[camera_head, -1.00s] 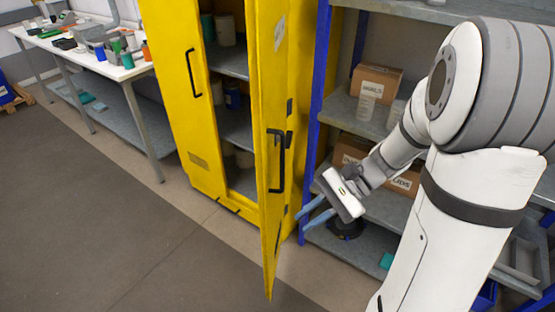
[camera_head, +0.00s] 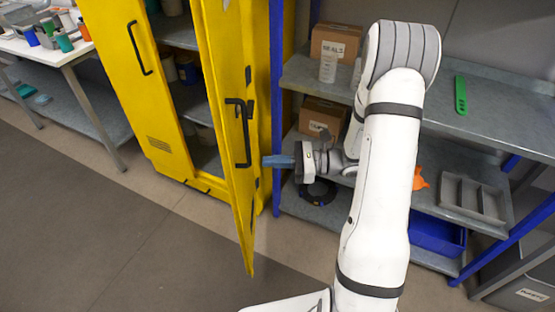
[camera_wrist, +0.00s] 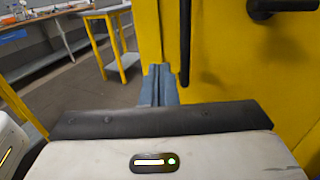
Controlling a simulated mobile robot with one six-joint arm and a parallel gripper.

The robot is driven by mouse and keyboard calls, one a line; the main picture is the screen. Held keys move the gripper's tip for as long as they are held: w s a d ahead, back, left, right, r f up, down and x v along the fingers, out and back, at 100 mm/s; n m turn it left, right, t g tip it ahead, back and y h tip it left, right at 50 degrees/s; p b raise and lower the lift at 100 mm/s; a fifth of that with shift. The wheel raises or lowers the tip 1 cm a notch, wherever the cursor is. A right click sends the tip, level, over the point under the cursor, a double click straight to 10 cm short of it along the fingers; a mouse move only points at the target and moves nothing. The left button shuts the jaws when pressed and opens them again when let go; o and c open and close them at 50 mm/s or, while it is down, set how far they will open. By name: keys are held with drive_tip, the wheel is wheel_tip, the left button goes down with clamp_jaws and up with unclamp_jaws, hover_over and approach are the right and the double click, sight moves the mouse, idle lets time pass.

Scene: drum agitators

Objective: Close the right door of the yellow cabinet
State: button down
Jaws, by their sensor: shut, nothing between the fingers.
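The yellow cabinet's right door (camera_head: 214,100) stands swung open toward me, seen nearly edge-on in the head view. It has a black handle (camera_head: 243,135) on its outer face. The left door (camera_head: 137,75) looks shut, and shelves with containers show in the gap. My gripper (camera_head: 266,161) is shut and empty, its blue fingers pointing left close to the right door's outer face, beside the lower end of the handle. In the wrist view the shut fingers (camera_wrist: 158,85) are in front of the yellow door panel (camera_wrist: 225,60). I cannot tell whether they touch it.
A blue-framed shelf rack with boxes (camera_head: 334,42) and a grey tray (camera_head: 471,199) stands behind my arm on the right. A white workbench (camera_head: 45,45) stands at the left. The floor (camera_head: 90,220) before the cabinet is clear.

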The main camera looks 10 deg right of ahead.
sight(232, 161)
drive_tip(key=p+x, duration=0.1)
drive_tip(key=x, duration=0.6)
drive_tip(key=shift+a, duration=0.4)
